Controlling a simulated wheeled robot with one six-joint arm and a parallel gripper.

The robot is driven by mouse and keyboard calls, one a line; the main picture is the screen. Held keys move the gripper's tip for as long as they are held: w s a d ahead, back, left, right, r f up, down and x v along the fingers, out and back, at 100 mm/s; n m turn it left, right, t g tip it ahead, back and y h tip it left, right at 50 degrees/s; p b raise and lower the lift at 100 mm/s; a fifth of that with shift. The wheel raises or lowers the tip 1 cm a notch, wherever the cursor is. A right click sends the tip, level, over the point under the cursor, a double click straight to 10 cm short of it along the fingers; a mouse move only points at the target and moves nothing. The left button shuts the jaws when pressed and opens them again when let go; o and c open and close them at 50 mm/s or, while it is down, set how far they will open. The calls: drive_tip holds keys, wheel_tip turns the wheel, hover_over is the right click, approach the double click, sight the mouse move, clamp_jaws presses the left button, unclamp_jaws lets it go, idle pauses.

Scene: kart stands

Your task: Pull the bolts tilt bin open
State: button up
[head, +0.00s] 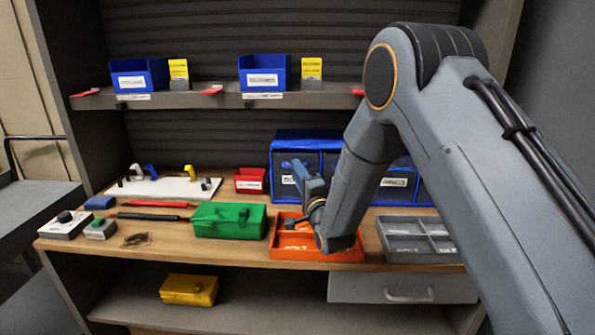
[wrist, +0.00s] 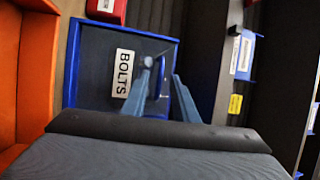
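The bolts tilt bin (wrist: 95,70) is a dark front panel in a blue frame, with a white "BOLTS" label, in the wrist view. In the head view it is the left one of the blue bins (head: 283,165) at the back of the worktop, partly hidden by my gripper (head: 300,178). It looks closed. In the wrist view my gripper (wrist: 166,75) has its two blue fingers apart, right in front of the panel beside the label. A small blue handle-like part (wrist: 161,82) shows between the fingers. I cannot tell whether they touch it.
An orange tray (head: 285,252) lies on the worktop below my gripper, with a green box (head: 229,221) left of it and a grey divided tray (head: 415,255) to the right. A red bin (head: 249,180) stands left of the blue bins. A shelf (head: 215,100) runs above.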

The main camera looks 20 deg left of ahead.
drive_tip(key=shift+w+a, duration=0.1)
drive_tip(key=shift+w, duration=0.1)
clamp_jaws()
drive_tip(key=shift+s, duration=0.1)
idle(1.3)
